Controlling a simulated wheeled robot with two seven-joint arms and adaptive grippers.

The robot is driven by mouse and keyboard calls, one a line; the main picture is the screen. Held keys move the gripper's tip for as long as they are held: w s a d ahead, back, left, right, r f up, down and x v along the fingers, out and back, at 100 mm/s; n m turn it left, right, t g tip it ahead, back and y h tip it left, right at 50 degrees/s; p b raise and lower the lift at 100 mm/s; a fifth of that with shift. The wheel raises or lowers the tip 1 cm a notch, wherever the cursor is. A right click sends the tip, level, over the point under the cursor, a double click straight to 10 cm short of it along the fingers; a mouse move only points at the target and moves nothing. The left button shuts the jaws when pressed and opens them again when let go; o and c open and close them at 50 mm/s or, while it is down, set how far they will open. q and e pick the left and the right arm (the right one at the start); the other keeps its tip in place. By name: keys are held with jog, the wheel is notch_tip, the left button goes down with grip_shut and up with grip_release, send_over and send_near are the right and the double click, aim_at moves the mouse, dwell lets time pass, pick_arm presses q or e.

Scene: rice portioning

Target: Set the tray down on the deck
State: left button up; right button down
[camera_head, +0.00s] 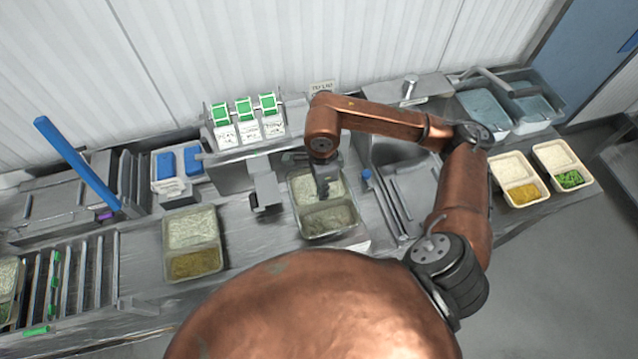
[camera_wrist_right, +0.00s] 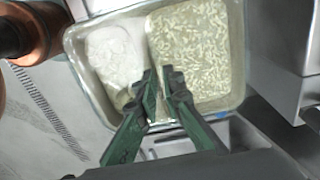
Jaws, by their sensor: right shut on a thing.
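A two-compartment tray (camera_head: 299,216) is at the middle of the bench in the head view. It also shows in the right wrist view (camera_wrist_right: 243,60), with white food in one compartment and pale grains in the other. My right gripper (camera_head: 322,188) reaches down over it. In the wrist view its green fingers (camera_wrist_right: 160,80) are shut on the tray at the divider between the compartments. The tray is over or on the steel deck (camera_head: 352,243); I cannot tell whether it touches. My left gripper is not in view.
Another filled tray (camera_head: 194,210) is to the left, and two more trays (camera_head: 516,160) (camera_head: 562,152) are at the right. A scale-like metal stand (camera_head: 264,187) is close on the left. Long-handled utensils (camera_head: 385,205) lie to the right. Green-lidded cartons (camera_head: 245,120) stand behind.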

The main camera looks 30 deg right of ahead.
aim_at(322, 202)
jog(key=shift+s+f, duration=0.2)
jog(key=shift+f, duration=0.55)
jog(key=shift+f+b, duration=0.3)
jog(key=shift+f, duration=0.05)
notch_tip(322, 202, down, 3)
jog(key=shift+w+f+b, duration=0.1)
jog(key=shift+b, duration=1.1)
pick_arm(q)
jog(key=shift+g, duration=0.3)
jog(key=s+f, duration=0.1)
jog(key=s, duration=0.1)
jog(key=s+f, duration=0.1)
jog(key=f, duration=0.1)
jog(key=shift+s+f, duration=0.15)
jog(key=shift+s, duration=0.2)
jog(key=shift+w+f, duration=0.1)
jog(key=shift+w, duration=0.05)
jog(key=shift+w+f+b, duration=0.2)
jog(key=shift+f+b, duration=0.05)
jog(key=shift+b, duration=0.1)
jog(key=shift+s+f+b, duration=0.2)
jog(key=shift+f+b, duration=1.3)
jog(key=shift+b, duration=0.05)
pick_arm(e)
jog(key=shift+f, duration=0.5)
